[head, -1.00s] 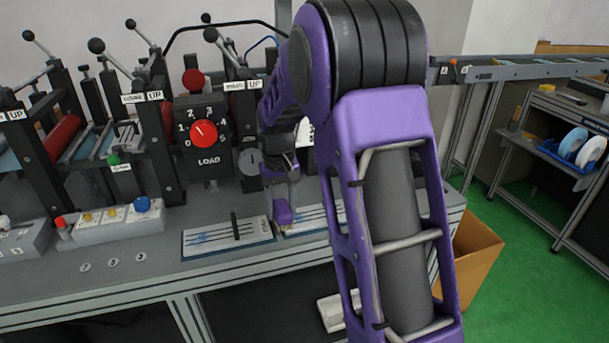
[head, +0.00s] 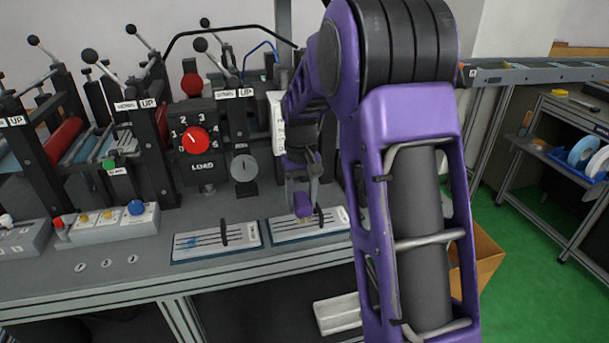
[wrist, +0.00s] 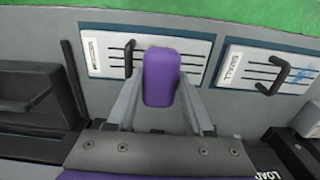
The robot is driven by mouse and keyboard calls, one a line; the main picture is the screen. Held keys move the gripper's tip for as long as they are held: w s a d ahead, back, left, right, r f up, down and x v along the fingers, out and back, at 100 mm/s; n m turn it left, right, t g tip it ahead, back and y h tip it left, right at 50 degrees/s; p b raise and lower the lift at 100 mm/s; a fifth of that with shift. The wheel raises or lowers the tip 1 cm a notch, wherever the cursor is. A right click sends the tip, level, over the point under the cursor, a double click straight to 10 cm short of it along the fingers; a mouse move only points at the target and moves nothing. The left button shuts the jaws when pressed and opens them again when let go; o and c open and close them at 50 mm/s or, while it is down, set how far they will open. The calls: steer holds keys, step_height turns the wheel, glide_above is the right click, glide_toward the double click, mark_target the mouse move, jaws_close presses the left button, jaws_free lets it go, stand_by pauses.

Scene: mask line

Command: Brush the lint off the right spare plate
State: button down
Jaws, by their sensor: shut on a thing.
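My gripper (head: 302,190) is shut on a purple block-shaped tool (head: 302,204), which I take to be the brush. The wrist view shows the tool (wrist: 162,78) between my two grey fingers (wrist: 160,92). That plate (wrist: 100,57) is pale with dark lines, a label and a black handle. No lint shows on its visible part; the tool hides some. The left spare plate (head: 245,238) bears blue lint (head: 190,241).
Black press frames with a red LOAD dial (head: 196,140) stand behind the plates. A button box (head: 112,222) is at the left. A cardboard box (head: 488,255) stands on the green floor at the right. The bench front is mostly clear.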

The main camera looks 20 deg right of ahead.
steer(key=shift+r+p, duration=1.85)
steer(key=shift+r, duration=0.8)
